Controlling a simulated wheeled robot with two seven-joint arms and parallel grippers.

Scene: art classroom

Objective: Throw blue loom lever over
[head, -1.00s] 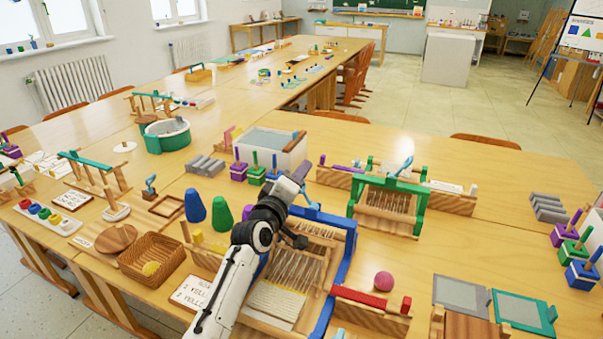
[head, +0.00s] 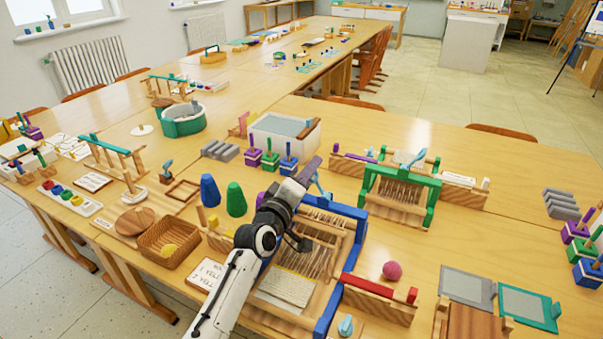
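The blue loom (head: 356,250) stands on the near table, with its blue frame around pale warp threads and a woven strip. Its light-blue lever (head: 321,184) shows at the top bar, just right of my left gripper and partly hidden by it. My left gripper (head: 310,172) reaches up over the loom's left side and top bar. I cannot tell whether it touches the lever, or whether its fingers are open or shut. My arm hides the loom's left side. My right gripper is not in view.
A green loom (head: 433,204) with its own light-blue lever stands behind right. Blue (head: 210,190) and green (head: 236,199) cones and a wicker basket (head: 153,252) are at left. A red bar on a wooden block (head: 375,288) and a pink ball (head: 392,271) are at right.

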